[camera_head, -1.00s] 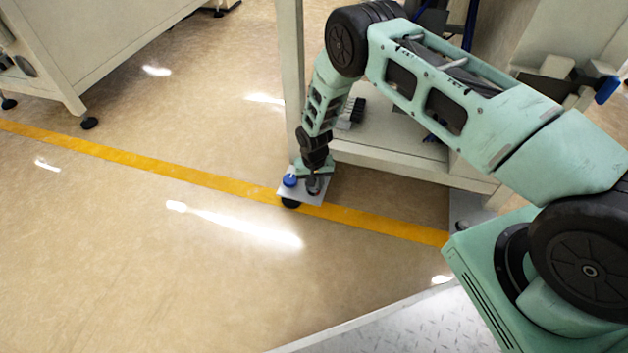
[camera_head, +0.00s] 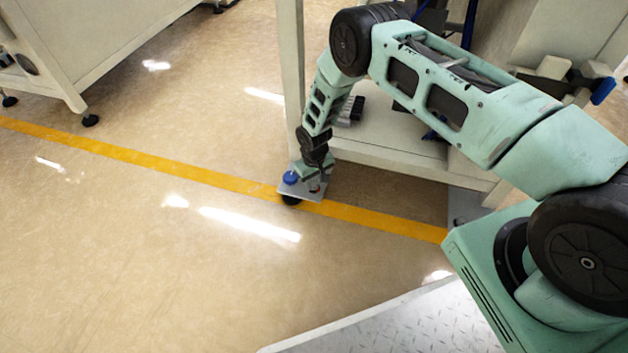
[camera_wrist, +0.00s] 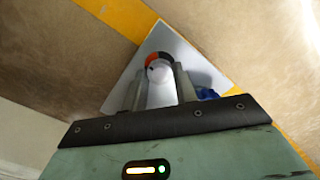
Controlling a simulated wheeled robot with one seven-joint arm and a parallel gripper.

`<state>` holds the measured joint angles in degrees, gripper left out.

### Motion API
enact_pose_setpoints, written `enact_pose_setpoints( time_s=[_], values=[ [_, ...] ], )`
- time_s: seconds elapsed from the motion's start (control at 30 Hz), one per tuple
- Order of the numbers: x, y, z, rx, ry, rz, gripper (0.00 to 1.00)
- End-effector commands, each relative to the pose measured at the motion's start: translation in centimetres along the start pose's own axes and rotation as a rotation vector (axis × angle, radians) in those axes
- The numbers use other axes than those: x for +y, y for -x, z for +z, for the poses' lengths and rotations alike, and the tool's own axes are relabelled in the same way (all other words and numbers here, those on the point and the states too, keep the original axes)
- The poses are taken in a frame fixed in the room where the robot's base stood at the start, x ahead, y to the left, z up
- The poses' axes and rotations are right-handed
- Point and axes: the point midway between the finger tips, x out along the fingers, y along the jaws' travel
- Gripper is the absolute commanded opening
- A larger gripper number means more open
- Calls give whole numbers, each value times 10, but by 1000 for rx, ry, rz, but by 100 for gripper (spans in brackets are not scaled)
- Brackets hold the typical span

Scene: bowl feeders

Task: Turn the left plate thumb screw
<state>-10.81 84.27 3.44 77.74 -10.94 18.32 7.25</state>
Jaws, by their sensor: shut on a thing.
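A small pale plate (camera_head: 306,195) sits low at the foot of the frame's post, just above the floor. On it are a blue knob (camera_head: 290,178), on the left in the head view, and a round piece with red and black parts (camera_head: 315,188) on the right. In the wrist view, my gripper (camera_wrist: 159,74) is shut on a pale round thumb screw (camera_wrist: 158,71) in front of the red and black ring (camera_wrist: 158,58). The blue knob (camera_wrist: 207,94) shows beside the right finger, partly hidden. The head view cannot show the grip itself.
A pale frame post (camera_head: 290,70) and low shelf (camera_head: 400,160) stand right behind my wrist. A black foot (camera_head: 291,200) is under the plate. A yellow line (camera_head: 180,172) crosses the floor. Open floor lies to the left, up to another cabinet (camera_head: 90,50).

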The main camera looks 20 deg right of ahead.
Motion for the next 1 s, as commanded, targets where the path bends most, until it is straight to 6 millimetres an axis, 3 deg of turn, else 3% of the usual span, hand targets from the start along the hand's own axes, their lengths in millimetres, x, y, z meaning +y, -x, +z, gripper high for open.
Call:
enact_pose_setpoints(
  time_s=[0.23,0.27,0.33,0.67,0.83,1.0],
  values=[
    [0,0,0,1,-1,0,6],
    [0,0,0,1,-1,0,34],
    [0,0,0,1,-1,0,50],
    [0,4,0,1,-1,0,50],
    [0,27,-1,2,-1,0,50],
    [0,68,-1,2,-1,0,50]
  ],
)
